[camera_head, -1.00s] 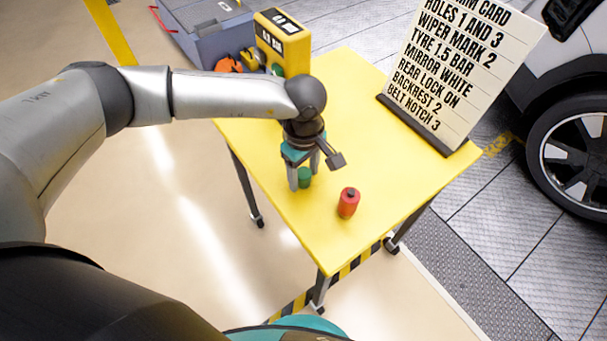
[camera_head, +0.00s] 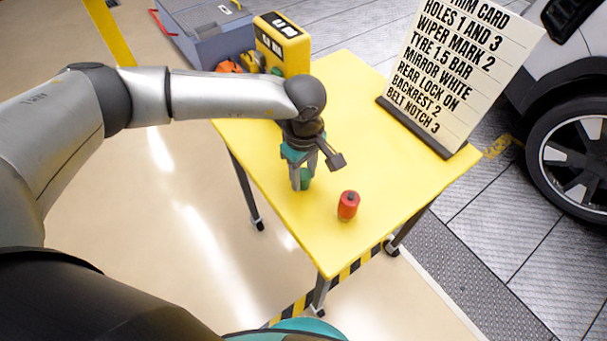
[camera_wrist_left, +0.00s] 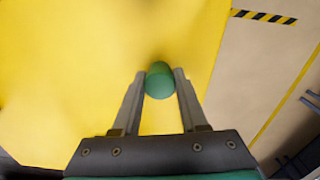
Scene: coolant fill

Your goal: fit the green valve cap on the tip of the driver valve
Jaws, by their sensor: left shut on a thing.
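The green valve cap (camera_head: 305,180) is at the yellow table's left front part. My left gripper (camera_head: 301,184) points down at it and is shut on it. In the left wrist view the cap (camera_wrist_left: 159,82) sits between the two fingertips of the left gripper (camera_wrist_left: 159,77). I cannot tell whether the cap still touches the table top. A red cap-like piece with a dark top (camera_head: 348,205) stands upright on the table, to the right of the gripper and apart from it. The driver valve's tip cannot be made out. My right gripper is not in view.
The yellow table (camera_head: 345,85) carries a yellow box with a display (camera_head: 283,43) at the back left and a text board (camera_head: 450,70) at the back right. A car wheel (camera_head: 567,150) shows at the far right. The table's middle is clear.

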